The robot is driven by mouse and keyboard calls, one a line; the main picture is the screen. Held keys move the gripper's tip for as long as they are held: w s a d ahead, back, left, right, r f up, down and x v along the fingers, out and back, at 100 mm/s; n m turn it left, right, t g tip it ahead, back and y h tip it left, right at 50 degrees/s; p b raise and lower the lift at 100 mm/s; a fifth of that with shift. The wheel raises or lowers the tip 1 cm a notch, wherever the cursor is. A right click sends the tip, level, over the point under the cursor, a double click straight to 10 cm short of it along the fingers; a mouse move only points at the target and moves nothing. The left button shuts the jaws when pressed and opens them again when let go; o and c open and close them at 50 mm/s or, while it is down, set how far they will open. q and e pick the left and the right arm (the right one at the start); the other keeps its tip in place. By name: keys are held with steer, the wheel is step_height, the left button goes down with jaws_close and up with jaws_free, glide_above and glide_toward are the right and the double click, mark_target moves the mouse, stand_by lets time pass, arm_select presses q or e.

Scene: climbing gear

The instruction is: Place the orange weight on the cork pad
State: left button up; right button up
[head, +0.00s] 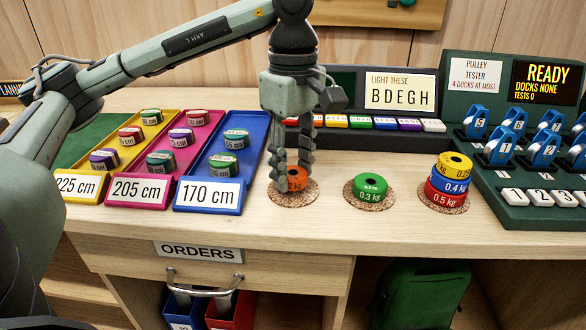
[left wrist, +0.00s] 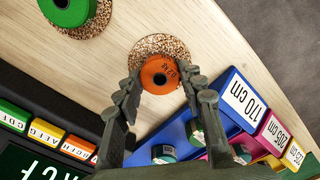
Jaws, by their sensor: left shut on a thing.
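The orange weight (head: 297,178) is a short disc with a centre hole, seen in the head view between my left gripper's fingers. My left gripper (head: 292,182) points down and is shut on it. The weight is over the leftmost cork pad (head: 276,197); I cannot tell whether it touches the pad. In the left wrist view the orange weight (left wrist: 159,75) sits between the fingertips (left wrist: 160,84), with speckled cork pad (left wrist: 160,42) showing around its far side. My right gripper is not in view.
A green 0.3 kg weight (head: 370,188) is on the middle pad. A yellow, blue and red stack (head: 448,182) is on the right pad. The blue 170 cm tray (head: 232,176) lies close left. The pulley tester (head: 516,145) stands right. Bare wood separates the pads.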

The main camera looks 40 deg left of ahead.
arm_select(q)
steer(key=shift+f, duration=0.4)
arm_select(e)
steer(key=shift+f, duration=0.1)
arm_select(q)
steer(key=shift+f, duration=0.1)
steer(key=o, duration=1.3)
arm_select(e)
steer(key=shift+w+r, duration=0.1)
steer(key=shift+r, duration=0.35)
